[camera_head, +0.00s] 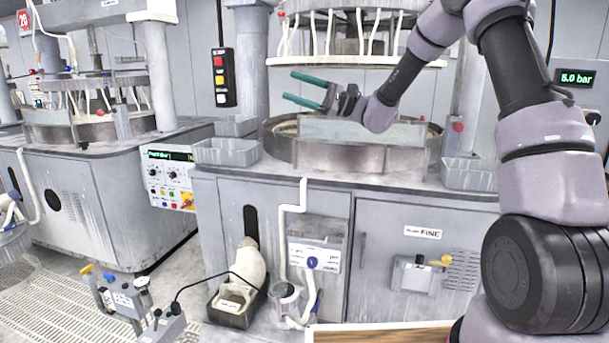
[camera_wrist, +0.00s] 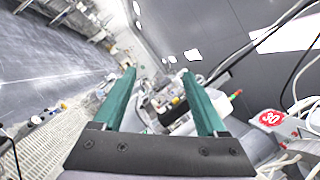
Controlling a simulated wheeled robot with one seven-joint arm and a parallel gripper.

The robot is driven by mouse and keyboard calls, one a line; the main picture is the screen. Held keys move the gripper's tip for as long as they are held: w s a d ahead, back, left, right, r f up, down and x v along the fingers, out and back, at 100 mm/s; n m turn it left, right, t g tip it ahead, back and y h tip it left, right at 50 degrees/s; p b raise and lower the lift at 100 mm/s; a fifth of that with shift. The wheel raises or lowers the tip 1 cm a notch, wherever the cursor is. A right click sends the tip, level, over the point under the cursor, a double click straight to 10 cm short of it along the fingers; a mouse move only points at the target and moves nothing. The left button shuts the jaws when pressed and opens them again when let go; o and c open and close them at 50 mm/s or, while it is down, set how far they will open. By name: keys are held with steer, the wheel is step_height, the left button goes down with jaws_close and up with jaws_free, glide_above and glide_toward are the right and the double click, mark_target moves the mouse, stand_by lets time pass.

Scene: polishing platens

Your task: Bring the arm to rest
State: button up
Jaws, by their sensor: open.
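My gripper (camera_head: 303,89) has two green fingers and is open and empty. In the head view it points left, in the air above the left part of the round polishing platen (camera_head: 281,147) on the machine labelled FINE. My arm reaches in from the right side, bent at the elbow. In the wrist view the two fingers (camera_wrist: 165,98) stand well apart with nothing between them. The view past them is tilted and shows the room, the floor and other equipment.
A machine head with white hoses (camera_head: 352,62) hangs above and behind my gripper. A hanging button box (camera_head: 222,78) is to its left. Grey trays (camera_head: 227,153) stand on the bench edge. A second polishing machine (camera_head: 88,200) is at the left, with floor between.

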steer(key=s+d+f+n+g+h, duration=0.1)
steer(key=s+d+n+h, duration=0.15)
steer(key=s+h, duration=0.45)
steer(key=s+d+n+g+h, duration=0.1)
steer(key=s+d+n+h, duration=0.15)
steer(key=s, duration=0.85)
steer(key=s+d+t+h, duration=0.4)
steer(key=s+d+h, duration=0.1)
steer(key=d, duration=0.6)
steer(key=s+d+f+m+t+h, duration=0.1)
steer(key=s+d+t+h, duration=0.3)
steer(key=d, duration=0.6)
steer(key=s+h, duration=0.1)
steer(key=s, duration=0.1)
steer(key=shift+s+d, duration=0.35)
steer(key=shift+s, duration=0.05)
steer(key=shift+f, duration=0.1)
